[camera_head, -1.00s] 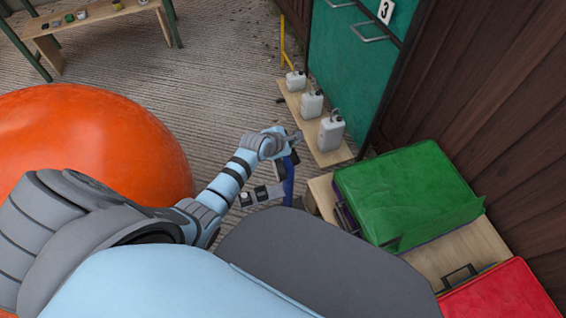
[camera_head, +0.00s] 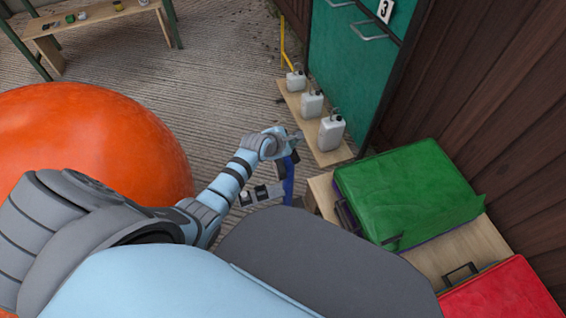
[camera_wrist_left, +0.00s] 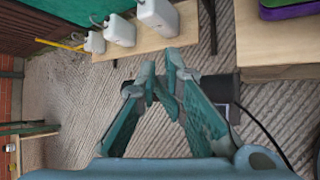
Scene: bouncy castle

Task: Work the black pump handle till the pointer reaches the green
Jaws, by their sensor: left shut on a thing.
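My left gripper (camera_head: 292,141) is at the top of a blue upright pump part (camera_head: 289,182) in the head view. In the left wrist view the gripper (camera_wrist_left: 163,84) is shut on the black pump handle (camera_wrist_left: 222,87), a bar that runs crosswise between and past the fingertips. My arm and the gripper hide part of the pump. A small grey and black piece (camera_head: 262,194) shows low beside the blue part. I cannot make out a pointer or a green zone in either view. My right gripper is not in view.
White jugs (camera_head: 331,133) stand on a low plank (camera_head: 333,156) beyond the gripper. A green case (camera_head: 408,190) and a red case (camera_head: 500,294) lie on a wooden bench at the right. A large orange ball (camera_head: 90,140) fills the left.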

